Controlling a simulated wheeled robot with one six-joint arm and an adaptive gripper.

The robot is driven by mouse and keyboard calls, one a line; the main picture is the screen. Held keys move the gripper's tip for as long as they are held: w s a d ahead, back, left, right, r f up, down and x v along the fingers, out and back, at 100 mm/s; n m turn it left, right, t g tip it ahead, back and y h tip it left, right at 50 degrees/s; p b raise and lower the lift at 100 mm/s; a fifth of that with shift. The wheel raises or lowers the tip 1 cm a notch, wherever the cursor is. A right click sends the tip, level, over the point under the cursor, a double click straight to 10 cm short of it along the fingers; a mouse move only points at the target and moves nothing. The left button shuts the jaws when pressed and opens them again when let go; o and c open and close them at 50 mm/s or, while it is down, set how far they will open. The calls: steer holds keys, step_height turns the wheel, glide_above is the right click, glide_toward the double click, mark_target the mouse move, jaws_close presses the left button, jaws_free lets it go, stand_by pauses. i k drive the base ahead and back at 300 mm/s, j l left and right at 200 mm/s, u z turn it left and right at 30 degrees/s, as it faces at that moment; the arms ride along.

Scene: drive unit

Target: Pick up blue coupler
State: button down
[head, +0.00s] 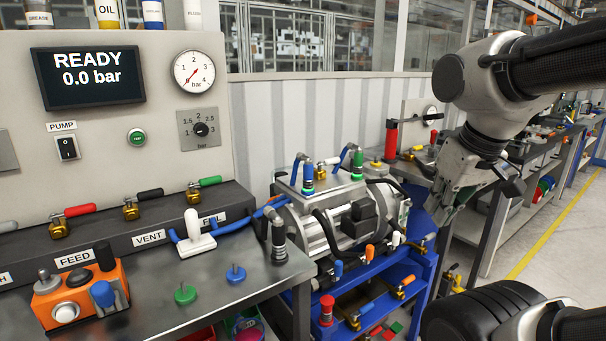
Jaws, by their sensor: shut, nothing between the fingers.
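A blue coupler (308,178) stands upright on top of the grey drive unit (322,235), at its left end, with a blue hose close by. A green coupler (357,165) stands to its right. A small blue piece (235,273) with a thin stem stands on the bench top, beside a similar green piece (185,293). My gripper (440,212) hangs to the right of the drive unit, pointing down. It is shut and empty, clear of both blue things. Its fingertips are small in this view.
The grey bench (215,312) carries an orange control box (80,295) and a white T-handle (193,235). The drive unit sits on a blue cart (415,275) with small valves along its front. A red cylinder (391,140) stands behind. Open floor lies at the right.

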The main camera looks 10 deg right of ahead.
mark_target(308, 168)
steer(key=i+l+u, duration=0.25)
steer(key=u, duration=0.15)
steer(key=i+l+u, duration=0.2)
steer(key=l+u, duration=0.15)
steer(key=i+l+u, duration=0.15)
steer(key=l+u, duration=0.25)
